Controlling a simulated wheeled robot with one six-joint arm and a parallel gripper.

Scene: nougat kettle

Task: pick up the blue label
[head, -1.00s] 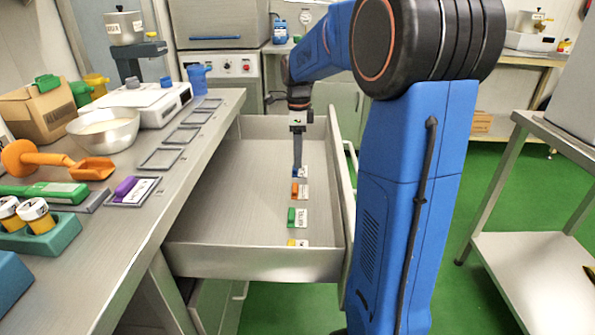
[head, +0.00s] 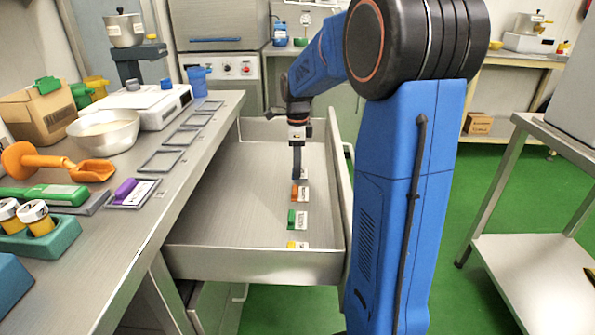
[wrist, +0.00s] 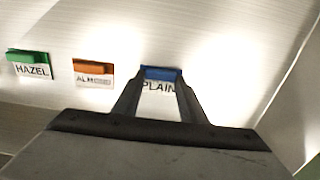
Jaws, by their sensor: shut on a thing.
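The blue label (wrist: 160,73) has a blue grip and a white plate reading "PLAIN". In the wrist view it sits between my gripper's fingertips (wrist: 161,77), which are shut on its blue grip. In the head view my gripper (head: 297,178) reaches down into the open drawer (head: 225,180), at the far end of a row of labels. There the fingers hide the blue grip, and only a bit of the white plate (head: 304,174) shows. I cannot tell whether the label is touching the drawer floor.
An orange label (head: 295,193), a green label (head: 291,217) and a yellow label (head: 292,245) lie nearer in the drawer. Its right wall (head: 340,195) is close to my arm. The drawer's left side is bare. The counter at left holds empty frames (head: 160,161) and a purple label (head: 124,189).

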